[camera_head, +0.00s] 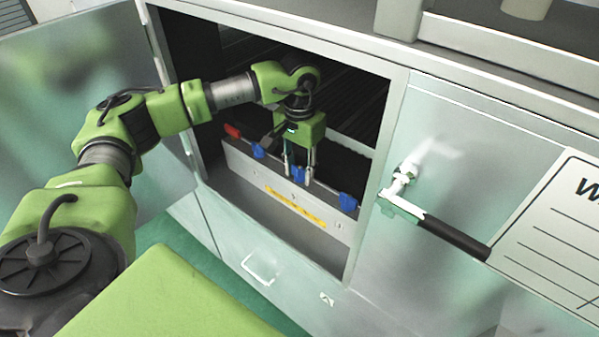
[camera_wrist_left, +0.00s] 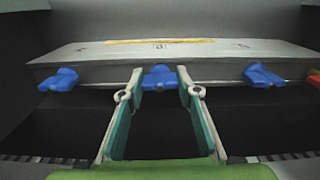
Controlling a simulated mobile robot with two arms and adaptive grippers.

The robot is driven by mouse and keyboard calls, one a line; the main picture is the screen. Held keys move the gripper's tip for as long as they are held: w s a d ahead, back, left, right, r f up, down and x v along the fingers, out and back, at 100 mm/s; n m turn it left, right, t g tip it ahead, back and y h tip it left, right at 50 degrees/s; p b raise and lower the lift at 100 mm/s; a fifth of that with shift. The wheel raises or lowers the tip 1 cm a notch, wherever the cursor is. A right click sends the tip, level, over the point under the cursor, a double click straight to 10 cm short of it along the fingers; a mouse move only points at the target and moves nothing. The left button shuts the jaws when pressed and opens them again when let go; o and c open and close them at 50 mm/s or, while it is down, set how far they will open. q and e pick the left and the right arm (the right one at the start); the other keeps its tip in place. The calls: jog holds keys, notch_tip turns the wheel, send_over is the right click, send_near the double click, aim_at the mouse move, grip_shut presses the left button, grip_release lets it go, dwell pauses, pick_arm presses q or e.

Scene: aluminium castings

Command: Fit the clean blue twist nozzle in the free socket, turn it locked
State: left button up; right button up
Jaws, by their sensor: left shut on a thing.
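Three blue twist nozzles sit in a row along a grey metal bar (camera_head: 238,160) inside the open cabinet. The middle nozzle (camera_head: 297,174) is between the fingers of my left gripper (camera_head: 299,168), which is shut on it; in the left wrist view this nozzle (camera_wrist_left: 160,77) is at the bar's edge. The nozzle (camera_head: 258,151) to its left and the nozzle (camera_head: 347,202) to its right stand clear of the fingers. No empty socket can be made out, and I cannot tell whether the held nozzle is locked. My right gripper is out of view.
A red part (camera_head: 231,130) is at the bar's left end. A yellow strip (camera_head: 295,207) marks the bar's front. The cabinet opening's frame (camera_head: 377,170) stands close right, with a black-handled lever (camera_head: 440,232) beyond it. An open door (camera_head: 85,85) is on the left.

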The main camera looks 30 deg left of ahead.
pick_arm(q)
jog(key=shift+m, duration=0.3)
jog(key=o, duration=1.2)
jog(key=shift+c, duration=0.2)
jog(key=shift+r, duration=0.1)
